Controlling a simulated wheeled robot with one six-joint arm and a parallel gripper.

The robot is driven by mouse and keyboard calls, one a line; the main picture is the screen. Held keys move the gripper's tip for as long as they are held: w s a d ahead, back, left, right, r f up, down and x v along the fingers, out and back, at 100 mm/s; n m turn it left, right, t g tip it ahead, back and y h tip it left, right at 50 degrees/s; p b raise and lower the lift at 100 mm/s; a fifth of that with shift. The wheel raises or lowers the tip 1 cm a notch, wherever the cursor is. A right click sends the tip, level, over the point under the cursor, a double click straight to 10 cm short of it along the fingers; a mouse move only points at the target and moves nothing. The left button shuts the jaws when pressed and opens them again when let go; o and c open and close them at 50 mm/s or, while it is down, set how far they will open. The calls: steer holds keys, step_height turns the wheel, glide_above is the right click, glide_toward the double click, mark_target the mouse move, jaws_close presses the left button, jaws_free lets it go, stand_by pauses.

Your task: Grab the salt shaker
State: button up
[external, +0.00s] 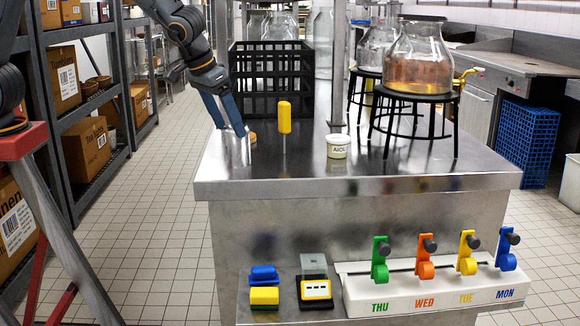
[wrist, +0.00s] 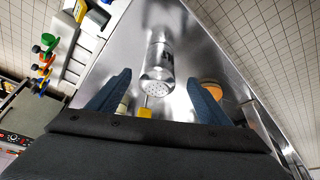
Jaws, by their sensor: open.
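The salt shaker (wrist: 157,62), a silvery cylinder with a perforated top, stands on the steel counter between and beyond my fingertips in the wrist view. In the external view the shaker (external: 237,153) is at the counter's left end, just below my fingers, and blends with the shiny metal. My gripper (external: 231,129) is open and tilted down toward it. In the wrist view my gripper (wrist: 160,78) has its two blue fingers apart, one on either side of the shaker's line, with nothing held.
A yellow-topped thin-stemmed thing (external: 284,117) and a white AIOLI jar (external: 338,147) stand to the right. A tan round item (wrist: 211,89) lies near the right finger. A black crate (external: 270,80) is behind.

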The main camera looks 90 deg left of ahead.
mark_target(238, 147)
steer(key=shift+x, duration=1.1)
steer(key=shift+p+x, duration=0.8)
steer(key=shift+x, duration=2.05)
steer(key=shift+d, duration=0.15)
steer(key=c, duration=1.3)
